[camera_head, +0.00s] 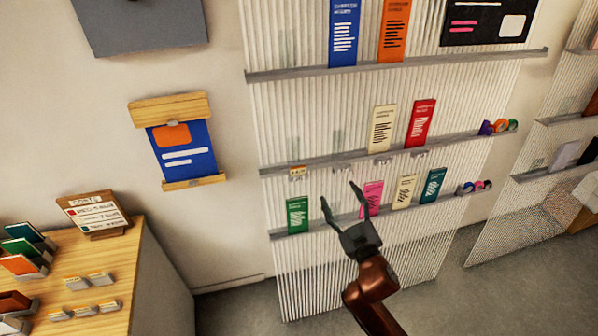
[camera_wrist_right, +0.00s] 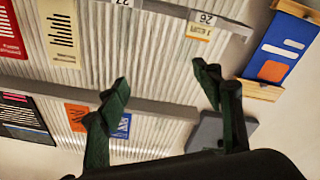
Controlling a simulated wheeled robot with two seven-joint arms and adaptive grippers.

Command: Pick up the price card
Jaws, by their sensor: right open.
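A small white price card (camera_head: 297,172) with an orange band hangs on the front edge of the middle wall shelf (camera_head: 345,163), near its left end. In the right wrist view the price card (camera_wrist_right: 201,25) appears upside down on the shelf edge, near the top. My right gripper (camera_head: 339,204) is open and empty, below and to the right of the card in the head view. In the wrist view its fingers (camera_wrist_right: 161,80) are spread, with ribbed panel between them, apart from the card. My left gripper is not in view.
A ribbed wall panel carries shelves with leaflets, including a green one (camera_head: 297,214) and a pink one (camera_head: 371,198) near my right gripper. A wooden table (camera_head: 125,270) with several small holders stands at lower left.

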